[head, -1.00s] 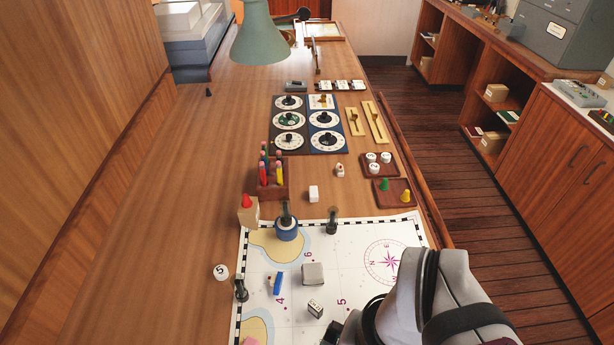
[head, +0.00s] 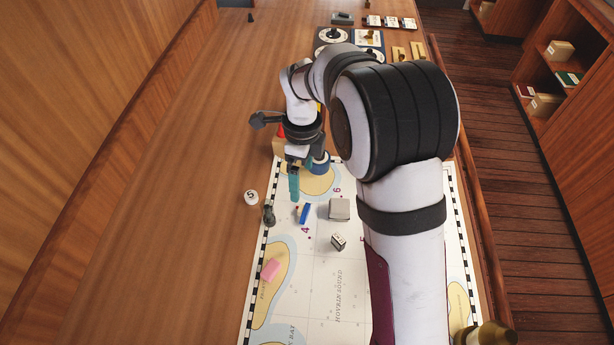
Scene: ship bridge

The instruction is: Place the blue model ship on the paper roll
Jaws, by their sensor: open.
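The blue model ship (head: 303,213) lies on the sea chart (head: 320,270), near the number 4; it is small, with a pale part on its left side. My gripper (head: 294,198) reaches down over the upper left of the chart, just above and left of the ship in the head view. Its teal fingers look apart from the ship and hold nothing that I can see. They overlap in this view, so the gap between them is hard to see. I cannot make out a paper roll; my arm covers much of the chart's right side.
A dark weight (head: 269,215) stands at the chart's left edge, beside a white piece marked 5 (head: 251,197). A grey block (head: 340,209), a small die-like block (head: 338,241) and a pink block (head: 271,269) lie on the chart. A blue round object (head: 320,164) is partly hidden behind my gripper.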

